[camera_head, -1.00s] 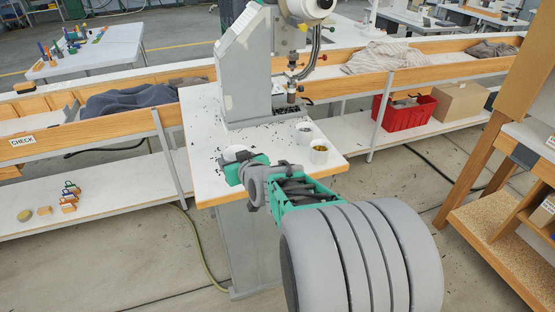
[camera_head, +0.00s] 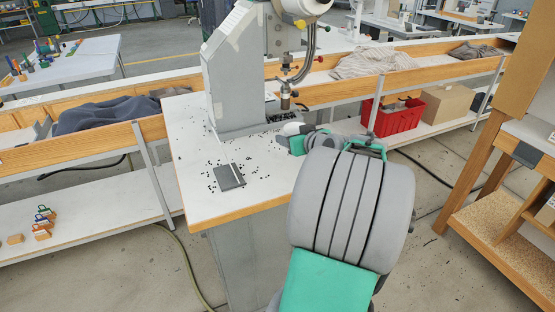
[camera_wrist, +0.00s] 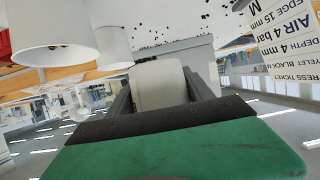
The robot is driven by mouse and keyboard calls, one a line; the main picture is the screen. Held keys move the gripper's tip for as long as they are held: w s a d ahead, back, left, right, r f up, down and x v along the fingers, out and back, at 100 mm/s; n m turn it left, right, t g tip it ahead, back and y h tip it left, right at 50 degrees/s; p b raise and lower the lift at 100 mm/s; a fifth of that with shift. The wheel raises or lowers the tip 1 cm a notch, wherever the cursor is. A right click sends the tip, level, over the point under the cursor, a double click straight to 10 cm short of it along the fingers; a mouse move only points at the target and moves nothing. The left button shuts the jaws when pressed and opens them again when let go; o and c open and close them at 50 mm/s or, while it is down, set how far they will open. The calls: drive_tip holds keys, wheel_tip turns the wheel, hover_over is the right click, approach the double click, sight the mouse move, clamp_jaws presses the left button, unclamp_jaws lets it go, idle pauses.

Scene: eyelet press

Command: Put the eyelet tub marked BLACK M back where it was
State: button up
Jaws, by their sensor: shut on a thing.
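My gripper (camera_head: 292,144) is over the press table's right part, close to the press base. In the wrist view its jaws (camera_wrist: 162,92) are shut on a pale tub (camera_wrist: 160,84), whose marking I cannot read. Its white top also shows in the head view (camera_head: 291,128). I cannot tell whether the held tub touches the table.
The eyelet press (camera_head: 238,70) stands at the back of the white table (camera_head: 195,130). A dark square pad (camera_head: 229,177) lies at its front left among scattered black eyelets. A press ticket (camera_wrist: 285,50) shows in the wrist view. A red crate (camera_head: 400,117) is on the shelf behind.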

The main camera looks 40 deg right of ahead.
hover_over(278, 166)
wheel_tip(278, 166, down, 6)
drive_tip(key=shift+a+r, duration=0.1)
drive_tip(key=shift+r, duration=0.1)
drive_tip(key=shift+f, duration=1.65)
drive_tip(key=o, duration=1.4)
drive_tip(key=shift+s+r, duration=0.15)
drive_tip(key=shift+r, duration=0.1)
drive_tip(key=v, duration=1.1)
drive_tip(key=shift+f, duration=0.15)
drive_tip(key=shift+s+a, duration=0.15)
drive_tip(key=shift+s, duration=0.25)
